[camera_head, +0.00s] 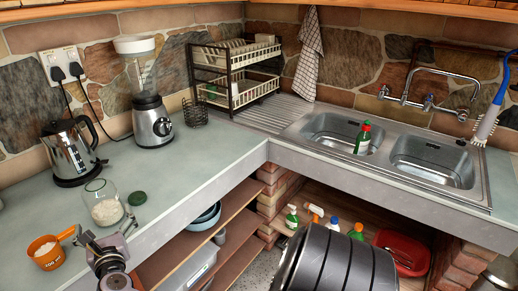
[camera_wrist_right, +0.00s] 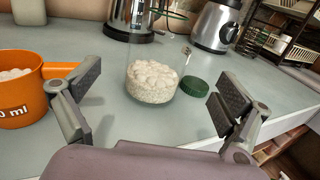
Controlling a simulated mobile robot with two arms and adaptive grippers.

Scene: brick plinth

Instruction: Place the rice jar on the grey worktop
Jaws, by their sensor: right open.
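The rice jar (camera_head: 103,208) is a clear glass jar part filled with white rice. It stands upright and without a lid on the grey worktop (camera_head: 210,150). In the right wrist view the jar (camera_wrist_right: 153,82) is ahead of the gripper, between the two fingers in the picture. A green lid (camera_head: 137,198) lies on the worktop beside it. My right gripper (camera_head: 108,238) is open and empty at the worktop's front edge, on the near side of the jar and apart from it. My left gripper is not in view.
An orange measuring cup (camera_head: 46,254) with white contents stands near left of the jar. A kettle (camera_head: 70,155) and a blender (camera_head: 152,120) stand behind. A dish rack (camera_head: 232,75) and sink (camera_head: 432,160) are to the right. Worktop between blender and front edge is clear.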

